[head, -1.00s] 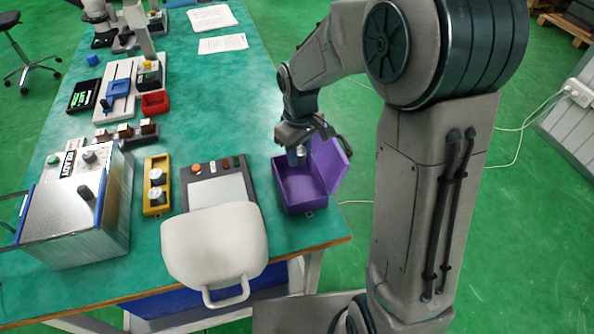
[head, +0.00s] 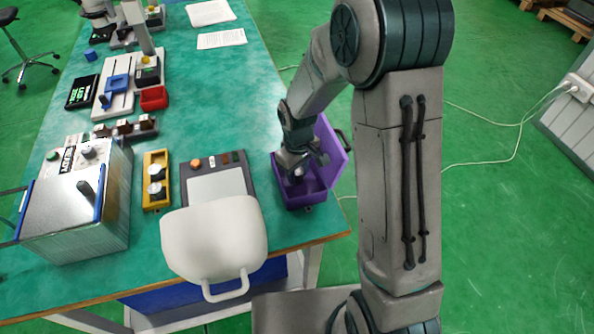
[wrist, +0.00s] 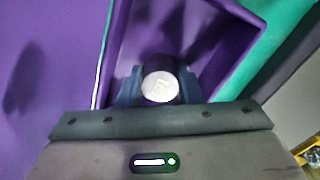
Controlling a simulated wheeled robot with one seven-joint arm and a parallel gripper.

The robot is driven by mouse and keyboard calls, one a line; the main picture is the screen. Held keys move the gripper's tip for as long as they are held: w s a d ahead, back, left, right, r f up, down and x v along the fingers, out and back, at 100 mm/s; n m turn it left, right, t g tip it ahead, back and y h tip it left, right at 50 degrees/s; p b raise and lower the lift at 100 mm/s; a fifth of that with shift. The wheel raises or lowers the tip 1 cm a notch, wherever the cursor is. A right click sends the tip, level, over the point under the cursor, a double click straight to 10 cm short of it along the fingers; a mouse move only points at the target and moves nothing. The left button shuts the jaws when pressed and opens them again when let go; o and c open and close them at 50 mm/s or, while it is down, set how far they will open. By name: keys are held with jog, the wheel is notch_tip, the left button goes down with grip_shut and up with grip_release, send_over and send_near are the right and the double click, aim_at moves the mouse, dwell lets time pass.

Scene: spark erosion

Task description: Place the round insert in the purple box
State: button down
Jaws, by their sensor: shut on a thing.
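The purple box (head: 297,199) stands near the right edge of the table with its lid (head: 331,150) open to the right. My gripper (head: 297,175) is inside the box opening and points down. It is shut on the round insert (wrist: 160,87), which shows a bright metallic round end between the two fingers in the wrist view. The box (wrist: 262,12) surrounds the insert in that view. The head view does not clearly show whether the insert touches the box floor.
A grey device with a flat panel (head: 217,186) and a white rounded cover (head: 214,238) stands just left of the box. A yellow holder (head: 156,181) with round metal pieces and a metal instrument box (head: 75,205) stand further left. The table's right edge is close.

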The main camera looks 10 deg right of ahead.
aim_at(298, 171)
jog(key=c, duration=1)
grip_release()
jog(key=shift+f, duration=0.1)
notch_tip(298, 171, up, 12)
jog(key=shift+s+d+r+m+t, duration=0.45)
jog(key=shift+s+d+r+m, duration=1)
jog(key=shift+s, duration=1.5)
jog(key=shift+s+d+r+m+t, duration=0.5)
jog(key=shift+s+d+r+m, duration=1)
jog(key=shift+s, duration=1.4)
jog(key=shift+s+d+r+m+t, duration=0.45)
jog(key=shift+s+d+r+m, duration=0.95)
jog(key=shift+s, duration=1.55)
jog(key=shift+d+f+n, duration=0.25)
jog(key=shift+d+n, duration=0.1)
jog(key=shift+n, duration=0.1)
